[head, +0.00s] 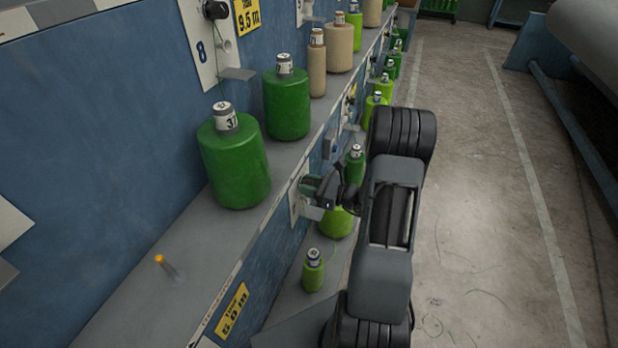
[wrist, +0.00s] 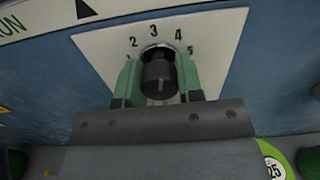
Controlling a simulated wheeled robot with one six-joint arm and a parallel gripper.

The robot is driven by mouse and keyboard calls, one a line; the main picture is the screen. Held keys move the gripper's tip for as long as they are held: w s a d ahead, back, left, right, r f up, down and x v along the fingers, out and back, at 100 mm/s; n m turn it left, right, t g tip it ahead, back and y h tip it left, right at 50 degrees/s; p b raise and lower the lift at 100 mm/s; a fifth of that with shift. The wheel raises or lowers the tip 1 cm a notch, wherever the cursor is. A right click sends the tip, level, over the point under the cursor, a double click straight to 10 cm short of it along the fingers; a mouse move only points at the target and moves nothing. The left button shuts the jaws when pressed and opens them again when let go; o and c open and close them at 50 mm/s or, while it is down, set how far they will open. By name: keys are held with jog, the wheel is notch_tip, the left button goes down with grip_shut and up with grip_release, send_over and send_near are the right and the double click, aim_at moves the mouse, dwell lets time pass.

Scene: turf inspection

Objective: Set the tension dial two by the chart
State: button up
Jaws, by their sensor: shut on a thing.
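A black dial knob (wrist: 160,78) sits on a white plate (wrist: 218,45) in the wrist view. The numbers 1 to 5 arc over the knob, with 3 at the top. The green fingers of my gripper (wrist: 160,85) stand on either side of the knob, shut on it. A small pale mark shows low on the knob's face; I cannot tell which number the knob is set to. In the head view my gripper (head: 318,190) is at a white plate (head: 297,207) on the blue panel below the upper shelf, and it hides the knob. No chart is readable.
Green spools (head: 235,165) and beige spools stand on the upper shelf (head: 135,290). Smaller green spools (head: 313,272) stand on the lower shelf, close to my arm. A yellow sign (head: 234,311) reads 5.0 m. The floor (head: 480,200) on the right is clear.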

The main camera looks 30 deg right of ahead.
jog(key=m+p, duration=0.3)
jog(key=m, duration=0.1)
jog(key=shift+r+m+p, duration=0.1)
jog(key=shift+m+p, duration=0.25)
jog(key=shift+m, duration=0.35)
jog(key=o, duration=0.9)
jog(key=v, duration=1.4)
